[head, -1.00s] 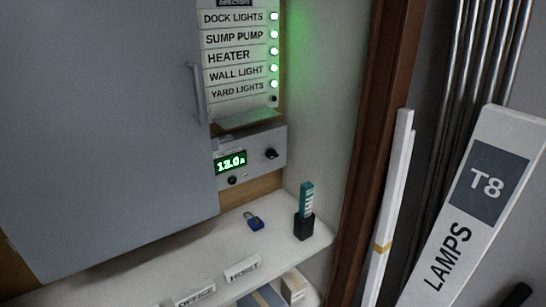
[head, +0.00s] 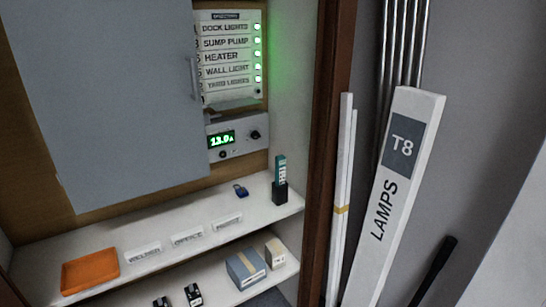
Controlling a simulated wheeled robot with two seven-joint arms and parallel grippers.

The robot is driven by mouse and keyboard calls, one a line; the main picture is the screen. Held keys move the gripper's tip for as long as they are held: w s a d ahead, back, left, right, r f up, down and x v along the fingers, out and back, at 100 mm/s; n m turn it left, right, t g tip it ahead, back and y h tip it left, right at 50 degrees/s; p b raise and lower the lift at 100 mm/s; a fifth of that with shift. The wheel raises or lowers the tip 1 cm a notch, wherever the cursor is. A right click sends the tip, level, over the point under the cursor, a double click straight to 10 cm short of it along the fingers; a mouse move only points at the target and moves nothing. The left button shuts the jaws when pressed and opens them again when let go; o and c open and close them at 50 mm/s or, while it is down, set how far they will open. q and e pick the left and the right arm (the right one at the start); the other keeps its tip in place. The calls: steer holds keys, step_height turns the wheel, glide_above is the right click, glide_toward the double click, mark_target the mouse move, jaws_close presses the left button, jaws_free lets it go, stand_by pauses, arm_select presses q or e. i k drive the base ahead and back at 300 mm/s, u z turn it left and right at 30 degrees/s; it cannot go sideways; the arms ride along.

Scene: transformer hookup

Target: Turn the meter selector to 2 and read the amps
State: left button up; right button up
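The meter (head: 237,139) is a grey box below the directory panel in the head view. Its green display (head: 222,139) reads about 13.0 A, slightly blurred. The black selector knob (head: 254,134) is on the meter's right side; its pointer position is too small to read. A small round black part (head: 223,154) sits below the display. Neither of my grippers is in view.
A grey cabinet door (head: 115,90) fills the left. A blue padlock (head: 240,190) and a teal item in a black holder (head: 280,185) stand on the white shelf (head: 200,212), with an orange tray (head: 90,271). The lamps carton (head: 390,190) leans at right.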

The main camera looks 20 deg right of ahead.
mark_target(255, 135)
steer(key=k, duration=0.85)
steer(key=z, duration=1.25)
steer(key=i, duration=1.5)
steer(key=u, duration=1.4)
